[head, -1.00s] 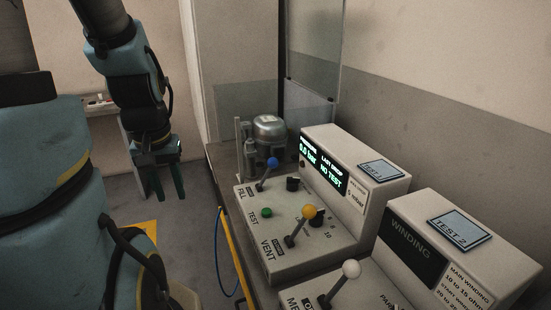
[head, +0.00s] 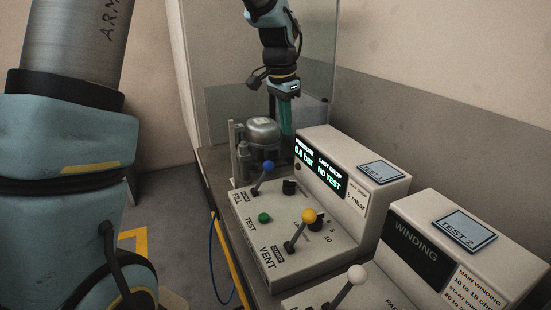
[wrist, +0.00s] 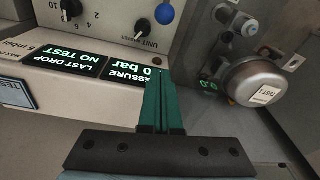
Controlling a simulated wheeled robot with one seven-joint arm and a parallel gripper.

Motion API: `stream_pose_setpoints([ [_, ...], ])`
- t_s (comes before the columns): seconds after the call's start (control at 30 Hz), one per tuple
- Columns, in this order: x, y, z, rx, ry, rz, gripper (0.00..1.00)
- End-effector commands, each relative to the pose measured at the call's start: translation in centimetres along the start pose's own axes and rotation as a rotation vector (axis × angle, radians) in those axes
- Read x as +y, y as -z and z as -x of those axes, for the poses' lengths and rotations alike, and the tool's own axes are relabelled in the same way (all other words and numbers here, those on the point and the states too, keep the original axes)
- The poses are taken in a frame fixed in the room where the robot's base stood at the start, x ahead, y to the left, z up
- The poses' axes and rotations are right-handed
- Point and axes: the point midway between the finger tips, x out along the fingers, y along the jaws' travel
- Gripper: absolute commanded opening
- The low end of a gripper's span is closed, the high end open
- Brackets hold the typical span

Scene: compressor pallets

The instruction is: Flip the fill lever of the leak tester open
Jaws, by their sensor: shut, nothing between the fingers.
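The leak tester (head: 290,258) is a pale box with a sloped top and a raised display reading 0.0 bar and NO TEST. Its fill lever (head: 263,176) has a blue ball knob (head: 268,166) and stands beside the FILL label. The blue knob also shows at the top of the wrist view (wrist: 165,14). A yellow-knobbed vent lever (head: 300,231) and a green test button (head: 264,217) are nearer.
A metal compressor (head: 263,132) stands just behind the tester, left of my gripper; it also shows in the wrist view (wrist: 255,82). A winding tester (head: 430,250) with a white-knobbed lever (head: 357,274) is in front. A glass panel (head: 318,55) stands behind.

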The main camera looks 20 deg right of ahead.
Motion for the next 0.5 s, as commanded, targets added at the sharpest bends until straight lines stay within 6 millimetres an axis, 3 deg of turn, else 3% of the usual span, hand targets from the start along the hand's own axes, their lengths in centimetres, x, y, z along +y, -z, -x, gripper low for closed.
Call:
stream_pose_setpoints([
  [0.33, 0.0, -0.1, -0.3, -0.001, 0.0, 0.003, 0.0],
  [0.5, 0.0, -0.1, -2.2, -0.004, -0.002, 0.003, 0.0],
])
